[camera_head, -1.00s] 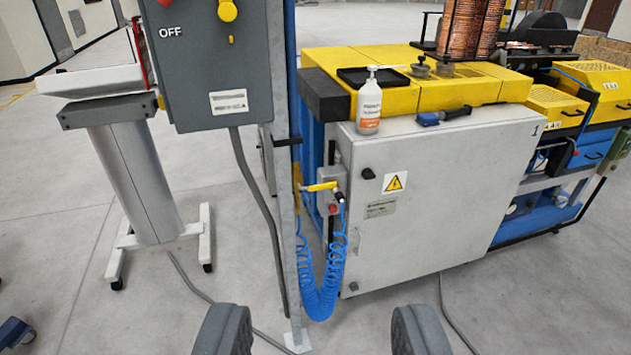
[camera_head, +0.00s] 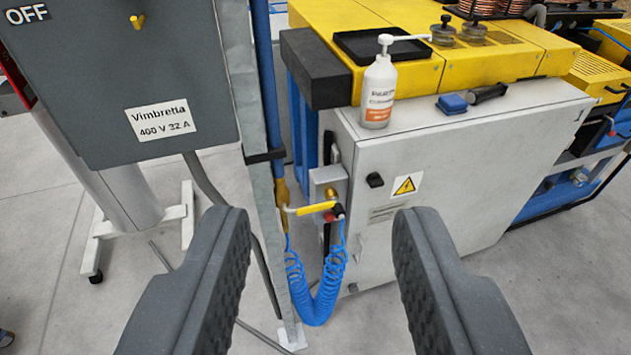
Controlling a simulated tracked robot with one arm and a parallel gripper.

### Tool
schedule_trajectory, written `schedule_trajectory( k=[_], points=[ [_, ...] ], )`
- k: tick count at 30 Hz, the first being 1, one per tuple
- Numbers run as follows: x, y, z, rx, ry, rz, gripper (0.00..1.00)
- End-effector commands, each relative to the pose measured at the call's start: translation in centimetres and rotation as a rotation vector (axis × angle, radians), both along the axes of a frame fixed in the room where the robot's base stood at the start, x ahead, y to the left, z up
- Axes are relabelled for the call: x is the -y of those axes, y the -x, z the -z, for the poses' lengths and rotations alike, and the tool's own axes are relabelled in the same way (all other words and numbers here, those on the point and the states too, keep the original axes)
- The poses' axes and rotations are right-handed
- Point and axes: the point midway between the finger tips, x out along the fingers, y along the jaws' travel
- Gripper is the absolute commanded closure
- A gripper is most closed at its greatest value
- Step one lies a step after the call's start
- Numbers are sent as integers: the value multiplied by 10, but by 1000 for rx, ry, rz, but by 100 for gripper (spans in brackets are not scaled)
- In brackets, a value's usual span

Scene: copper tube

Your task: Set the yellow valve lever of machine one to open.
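The yellow valve lever (camera_head: 316,208) lies roughly horizontal in front of a small grey valve box (camera_head: 327,184) on the left side of machine one's grey cabinet (camera_head: 440,175). A blue coiled hose (camera_head: 322,290) hangs below the lever. My gripper (camera_head: 323,222) is open and empty. Its two dark ridged fingers stand wide apart in the foreground, one on each side of the lever in the picture. The lever appears farther away than the fingertips, and nothing touches it.
A grey metal post (camera_head: 250,150) stands just left of the lever, carrying a grey electrical box (camera_head: 120,70). A white bottle (camera_head: 379,90) and a blue-and-black tool (camera_head: 455,103) sit on the cabinet's top ledge. Grey floor (camera_head: 365,325) is clear in front.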

Motion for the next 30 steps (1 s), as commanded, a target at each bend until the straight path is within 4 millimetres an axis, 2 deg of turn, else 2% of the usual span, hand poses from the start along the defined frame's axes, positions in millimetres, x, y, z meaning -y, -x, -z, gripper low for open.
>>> schedule_trajectory(
  k=[11,14,17,23,27,30],
  points=[
    [0,0,0,1,0,0,62],
    [2,-7,2,3,21,4,62],
    [9,-30,12,12,87,17,62],
    [36,-114,54,52,383,36,62],
    [51,-171,98,81,631,16,62],
    [59,-205,134,103,797,-17,62]
  ],
)
